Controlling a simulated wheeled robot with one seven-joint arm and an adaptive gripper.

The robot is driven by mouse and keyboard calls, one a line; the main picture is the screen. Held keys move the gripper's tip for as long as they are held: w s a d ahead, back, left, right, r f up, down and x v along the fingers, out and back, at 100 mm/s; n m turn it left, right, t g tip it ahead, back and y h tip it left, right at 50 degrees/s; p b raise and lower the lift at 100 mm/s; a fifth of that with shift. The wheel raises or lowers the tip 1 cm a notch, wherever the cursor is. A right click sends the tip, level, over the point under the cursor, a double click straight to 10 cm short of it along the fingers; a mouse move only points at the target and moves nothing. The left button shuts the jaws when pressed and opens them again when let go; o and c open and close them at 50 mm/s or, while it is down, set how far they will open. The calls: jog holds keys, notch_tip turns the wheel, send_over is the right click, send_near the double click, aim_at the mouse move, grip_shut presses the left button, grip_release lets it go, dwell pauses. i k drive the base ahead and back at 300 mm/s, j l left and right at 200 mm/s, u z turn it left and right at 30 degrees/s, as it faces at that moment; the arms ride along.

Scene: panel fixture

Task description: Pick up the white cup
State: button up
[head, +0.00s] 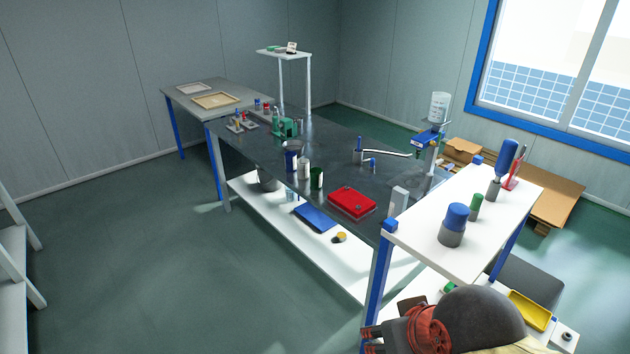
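Several small cups and cylinders stand on the dark workbench, and I cannot tell for sure which is the white cup. A whitish cylinder (304,168) stands near the bench's front edge, between a dark blue container (291,160) and a dark green one (316,177). A pale, marked, beaker-like container (439,106) sits on top of a blue-and-white stand (430,139) at the bench's right end. I cannot make out my gripper anywhere in the head view.
The dark workbench (335,134) also holds a red case (351,202). A white raised shelf (428,243) with blue-topped containers stands at right. A dark dome with a red part (430,333) blocks the bottom right; I cannot identify it. The floor (150,260) at left is clear.

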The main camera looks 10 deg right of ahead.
aim_at(303, 169)
jog(key=j, duration=0.5)
jog(key=i+j, duration=0.15)
jog(key=j, duration=0.4)
jog(key=i+j+z, duration=0.1)
jog(key=i+j, duration=0.35)
jog(key=i, duration=0.2)
jog(key=i+j+z, duration=0.1)
jog(key=i+j, duration=0.4)
jog(key=i, duration=0.15)
jog(key=i+l, duration=0.15)
jog(key=i, duration=0.25)
jog(key=i+l, duration=0.2)
jog(key=i, duration=0.2)
jog(key=k+z, duration=0.05)
